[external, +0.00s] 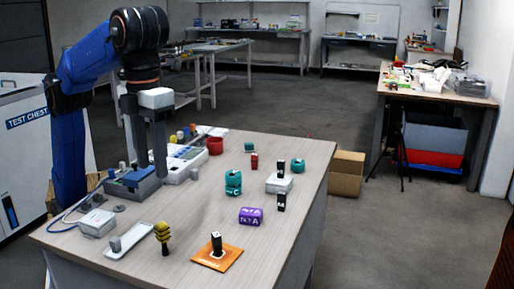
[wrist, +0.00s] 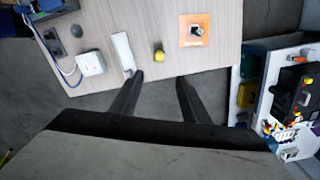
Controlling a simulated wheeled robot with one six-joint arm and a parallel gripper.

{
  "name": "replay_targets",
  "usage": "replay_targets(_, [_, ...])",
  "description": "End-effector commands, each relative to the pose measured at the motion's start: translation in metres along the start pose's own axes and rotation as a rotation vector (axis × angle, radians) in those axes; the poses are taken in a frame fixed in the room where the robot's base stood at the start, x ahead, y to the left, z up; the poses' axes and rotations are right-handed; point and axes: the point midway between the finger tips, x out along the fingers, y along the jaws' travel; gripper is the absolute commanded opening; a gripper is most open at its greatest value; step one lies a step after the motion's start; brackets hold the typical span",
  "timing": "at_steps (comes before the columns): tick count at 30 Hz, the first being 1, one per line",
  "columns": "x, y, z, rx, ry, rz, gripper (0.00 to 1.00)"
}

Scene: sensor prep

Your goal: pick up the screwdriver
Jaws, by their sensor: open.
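No screwdriver can be made out for certain. A yellow and dark ribbed piece (external: 163,238) stands upright near the table's front edge and could be its handle. A small yellow piece (wrist: 158,56) in the wrist view looks like the same thing, just beyond the fingertips in the picture. My gripper (external: 150,170) is open and empty, fingers pointing down, at the left of the table in the external view. In the wrist view my gripper (wrist: 160,77) shows its two fingers spread apart, with grey floor between them.
An orange square (external: 229,257) with a black upright piece lies right of the yellow piece. A white tray (external: 110,250) and a white box (external: 97,223) lie left. A purple block (external: 250,216) and teal pieces (external: 233,183) stand farther back. The table's front right (external: 275,250) is clear.

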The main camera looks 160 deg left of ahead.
Motion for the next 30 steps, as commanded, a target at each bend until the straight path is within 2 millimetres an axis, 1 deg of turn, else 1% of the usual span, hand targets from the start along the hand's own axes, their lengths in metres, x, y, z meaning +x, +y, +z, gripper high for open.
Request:
replay_targets(2, [0.003, -0.002, 0.001, 0.006, 0.0, 0.002, 0.42])
replay_targets(5, [0.012, -0.001, 0.001, 0.008, 0.0, 0.004, 0.42])
replay_targets(18, [0.089, -0.001, 0.001, 0.006, 0.0, 0.005, 0.42])
replay_targets(21, [0.104, 0.0, 0.001, 0.006, 0.0, 0.004, 0.42])
replay_targets(24, [0.115, -0.001, 0.001, 0.006, 0.0, 0.003, 0.42])
replay_targets(30, [0.125, -0.001, 0.002, 0.006, 0.0, 0.002, 0.42])
